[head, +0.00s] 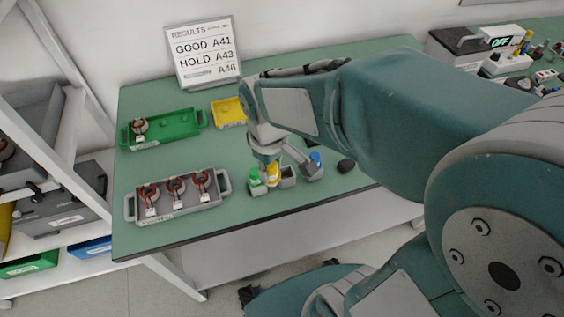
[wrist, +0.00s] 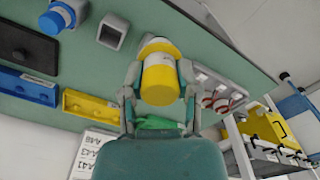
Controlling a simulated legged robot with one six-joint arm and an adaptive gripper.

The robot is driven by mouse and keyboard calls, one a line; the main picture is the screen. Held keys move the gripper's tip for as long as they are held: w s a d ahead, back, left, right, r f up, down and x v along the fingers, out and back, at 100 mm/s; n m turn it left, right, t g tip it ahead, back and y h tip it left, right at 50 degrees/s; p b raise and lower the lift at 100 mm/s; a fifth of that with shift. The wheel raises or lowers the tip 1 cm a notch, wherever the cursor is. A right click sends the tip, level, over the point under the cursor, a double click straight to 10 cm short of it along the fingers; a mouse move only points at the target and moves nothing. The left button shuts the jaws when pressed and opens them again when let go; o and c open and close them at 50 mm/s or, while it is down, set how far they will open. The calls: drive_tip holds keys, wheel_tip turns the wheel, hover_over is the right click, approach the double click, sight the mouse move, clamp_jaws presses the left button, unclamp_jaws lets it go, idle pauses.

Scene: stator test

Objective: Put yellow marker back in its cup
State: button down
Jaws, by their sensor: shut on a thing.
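My gripper (wrist: 160,88) is shut on the yellow marker (wrist: 160,75), with one finger on each side of it. In the head view the yellow marker (head: 273,175) shows below my gripper (head: 268,160), between the green marker's cup and an empty grey cup (head: 288,178). In the wrist view the square empty cup (wrist: 112,32) is up and left of the yellow marker, apart from it in the picture. I cannot tell the marker's height above the table. The green marker (head: 255,176) and the blue marker (head: 315,158) are in grey cups to either side.
A grey tray (head: 182,208) with several copper-wound parts is at left. A green tray (head: 165,128) and a yellow tray (head: 228,112) lie farther back, near a results sign (head: 203,52). A black object (head: 346,165) lies right of the cups. The table's front edge is close to the cups.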

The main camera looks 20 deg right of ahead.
drive_tip(key=w+d+f, duration=0.2)
drive_tip(key=w+d, duration=0.1)
hover_over(285, 167)
drive_tip(key=s, duration=0.2)
wheel_tip(285, 167, down, 5)
drive_tip(key=shift+w+a+f, duration=0.15)
drive_tip(key=shift+f, duration=0.8)
drive_tip(key=shift+w+a+f, duration=0.1)
drive_tip(key=shift+f, duration=0.8)
drive_tip(key=shift+f, duration=0.35)
drive_tip(key=shift+c, duration=1.8)
unclamp_jaws()
